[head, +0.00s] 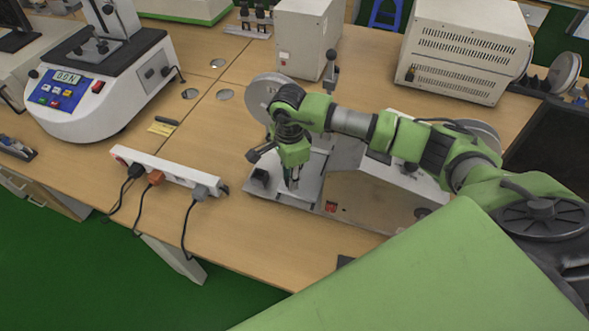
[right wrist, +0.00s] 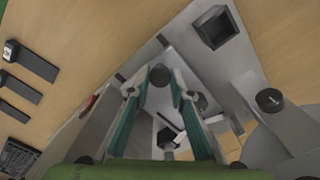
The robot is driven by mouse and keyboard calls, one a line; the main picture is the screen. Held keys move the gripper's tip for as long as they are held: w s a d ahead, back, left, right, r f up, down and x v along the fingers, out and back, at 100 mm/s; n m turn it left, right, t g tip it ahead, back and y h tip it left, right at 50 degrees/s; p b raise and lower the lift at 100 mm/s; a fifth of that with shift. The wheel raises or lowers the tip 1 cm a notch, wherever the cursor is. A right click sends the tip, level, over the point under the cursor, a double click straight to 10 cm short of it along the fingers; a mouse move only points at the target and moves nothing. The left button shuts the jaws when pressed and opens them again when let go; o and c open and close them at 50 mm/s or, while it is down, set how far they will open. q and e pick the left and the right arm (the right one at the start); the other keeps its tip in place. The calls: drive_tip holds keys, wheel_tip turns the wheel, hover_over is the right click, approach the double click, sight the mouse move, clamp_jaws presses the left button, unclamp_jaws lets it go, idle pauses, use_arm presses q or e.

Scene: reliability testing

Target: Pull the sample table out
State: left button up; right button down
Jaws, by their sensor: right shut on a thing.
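The grey sample table (head: 312,172) sits at the base of a metal test machine (head: 372,198) on the wooden bench. My right gripper (head: 291,183) reaches down over it, fingers pointing down. In the right wrist view, the fingers of this gripper (right wrist: 160,86) are closed around a small dark round knob (right wrist: 160,74) at the sample table. The fingers hide part of the table below, so how far out it stands cannot be told. My left gripper is out of view.
A white power strip (head: 168,171) with several plugs and hanging cords lies left of the machine. A white tester with a display (head: 103,85) stands at the left. Pale boxes (head: 307,38) and (head: 465,48) stand behind. Bare bench lies between strip and machine.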

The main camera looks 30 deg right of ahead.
drive_tip(key=shift+s+a, duration=1.9)
drive_tip(key=shift+a, duration=0.3)
drive_tip(key=c, duration=1.8)
unclamp_jaws()
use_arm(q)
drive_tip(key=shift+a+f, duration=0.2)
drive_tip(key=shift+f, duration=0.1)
use_arm(e)
wheel_tip(320, 180, up, 12)
drive_tip(key=shift+f, duration=0.1)
